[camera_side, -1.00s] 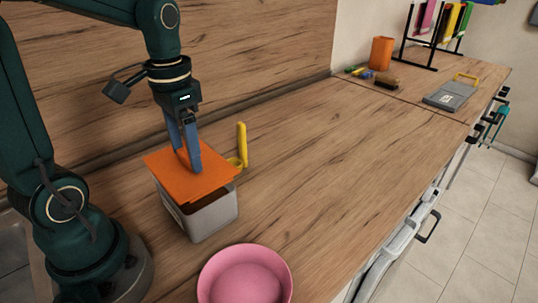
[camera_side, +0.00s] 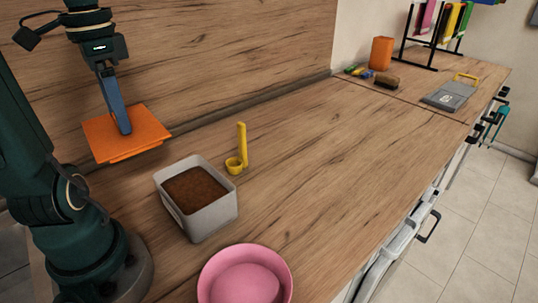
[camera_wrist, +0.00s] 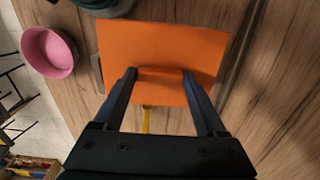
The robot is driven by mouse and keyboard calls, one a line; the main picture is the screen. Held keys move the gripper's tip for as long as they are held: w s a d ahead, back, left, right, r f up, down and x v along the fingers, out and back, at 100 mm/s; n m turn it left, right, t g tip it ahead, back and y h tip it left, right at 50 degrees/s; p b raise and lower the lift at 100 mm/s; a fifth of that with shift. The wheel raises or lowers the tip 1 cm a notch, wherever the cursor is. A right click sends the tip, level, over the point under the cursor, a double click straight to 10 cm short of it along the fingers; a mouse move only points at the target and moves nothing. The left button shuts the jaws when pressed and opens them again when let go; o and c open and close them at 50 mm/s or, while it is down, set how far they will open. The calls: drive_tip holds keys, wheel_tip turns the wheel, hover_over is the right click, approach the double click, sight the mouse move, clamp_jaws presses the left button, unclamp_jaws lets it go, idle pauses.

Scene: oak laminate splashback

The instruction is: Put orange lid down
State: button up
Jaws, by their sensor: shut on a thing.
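The orange lid (camera_side: 127,132) is held in the air by my gripper (camera_side: 122,122), to the left of the grey container and toward the splashback. In the wrist view the square lid (camera_wrist: 160,50) lies between the two fingers of my gripper (camera_wrist: 160,76), which are shut on its raised handle. The grey container (camera_side: 212,217) stands open on the counter, with brown contents showing inside.
A yellow scoop (camera_side: 242,150) stands just behind the container. A pink bowl (camera_side: 244,275) is at the front edge. An orange holder (camera_side: 381,53), a brush and a grey board (camera_side: 450,95) are farther back. The middle of the counter is clear.

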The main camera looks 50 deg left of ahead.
drive_tip(key=w+d+f+m, duration=0.2)
drive_tip(key=w+d+f, duration=0.1)
drive_tip(key=w+d, duration=0.9)
wheel_tip(320, 180, up, 5)
drive_tip(key=n, duration=0.2)
drive_tip(key=s+a+n, duration=0.2)
drive_tip(key=a+n, duration=1.7)
drive_tip(key=shift+m, duration=0.3)
drive_tip(key=f, duration=2)
drive_tip(key=shift+w+d, duration=0.3)
drive_tip(key=shift+f, duration=0.1)
